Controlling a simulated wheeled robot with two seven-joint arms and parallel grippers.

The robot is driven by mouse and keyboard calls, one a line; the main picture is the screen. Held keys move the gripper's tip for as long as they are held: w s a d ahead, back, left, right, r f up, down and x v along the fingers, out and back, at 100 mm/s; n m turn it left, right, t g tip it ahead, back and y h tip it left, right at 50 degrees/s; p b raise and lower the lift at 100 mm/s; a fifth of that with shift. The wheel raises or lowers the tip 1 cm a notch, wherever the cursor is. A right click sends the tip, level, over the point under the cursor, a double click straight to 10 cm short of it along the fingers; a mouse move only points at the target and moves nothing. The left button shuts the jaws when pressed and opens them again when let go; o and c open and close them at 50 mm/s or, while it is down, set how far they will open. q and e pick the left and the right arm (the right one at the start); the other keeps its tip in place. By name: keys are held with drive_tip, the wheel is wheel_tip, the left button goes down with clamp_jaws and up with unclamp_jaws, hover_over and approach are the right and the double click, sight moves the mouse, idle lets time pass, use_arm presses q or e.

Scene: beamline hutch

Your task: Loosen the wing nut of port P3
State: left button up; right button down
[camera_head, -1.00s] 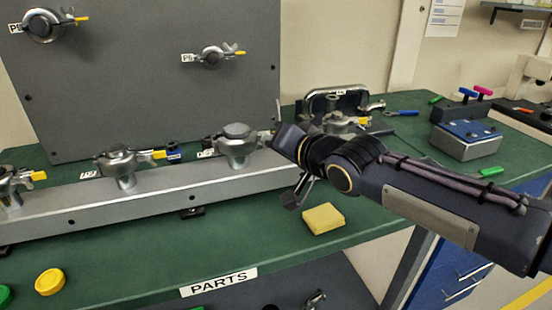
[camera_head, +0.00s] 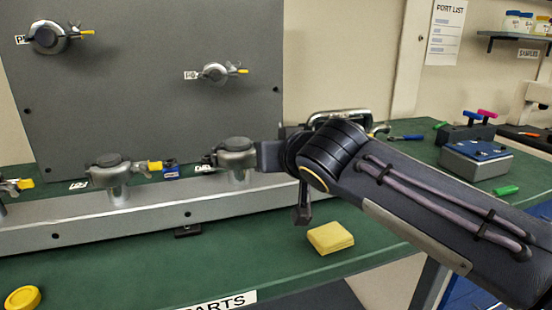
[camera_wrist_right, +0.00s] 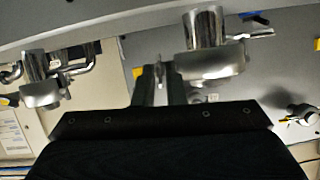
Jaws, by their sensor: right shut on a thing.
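A grey clamped port (camera_head: 236,158) stands on the metal rail, right of a similar port (camera_head: 113,172). Its small label is too small to read, so I cannot confirm it is P3. My right gripper (camera_head: 262,156) is at the right side of this port, at the height of its clamp. In the wrist view my right gripper (camera_wrist_right: 160,80) is shut on a small metal piece (camera_wrist_right: 159,70) between its fingers, apparently the wing nut, beside a shiny port (camera_wrist_right: 207,55). The nut is hidden in the head view. My left gripper is not in view.
The upright panel (camera_head: 150,100) behind carries two more clamped ports. A yellow block (camera_head: 330,238) lies on the green bench below my right arm. A metal handle (camera_head: 340,116) stands behind my wrist. A blue-topped box (camera_head: 475,160) is at the right.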

idle(0.4)
drive_tip(key=c, duration=1.6)
unclamp_jaws()
drive_tip(key=shift+c, duration=0.2)
drive_tip(key=shift+a, duration=0.1)
